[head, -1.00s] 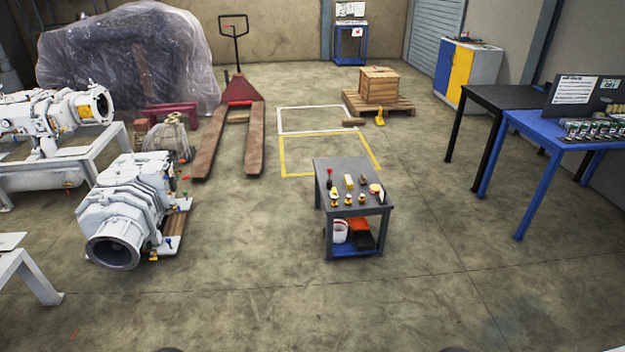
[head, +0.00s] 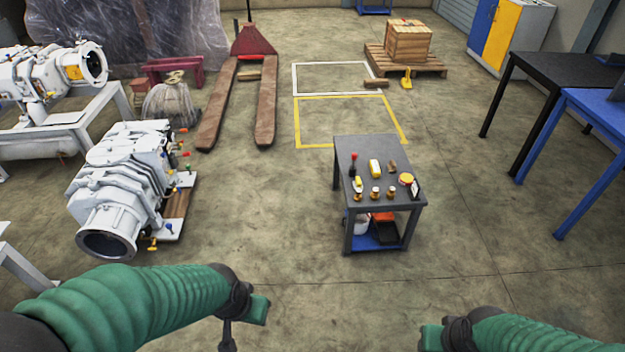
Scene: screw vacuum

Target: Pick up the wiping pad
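A small dark cart (head: 350,147) stands ahead of me, right of centre, with several small items on its top. A yellow block with a pale part (head: 375,168) lies near the middle of the top; it may be the wiping pad, but it is too small to be sure. A round yellow and red item (head: 406,180) lies to its right. My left gripper (head: 243,318) is at the bottom left of centre and my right gripper (head: 433,338) is at the bottom right. Both are well short of the cart, and their finger openings are unclear.
A red-handled tool (head: 354,163) and several brass fittings share the cart top. A grey machine (head: 122,185) stands at left, a pallet jack (head: 265,100) behind. Black (head: 555,80) and blue (head: 590,110) tables stand at right. The floor before the cart is clear.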

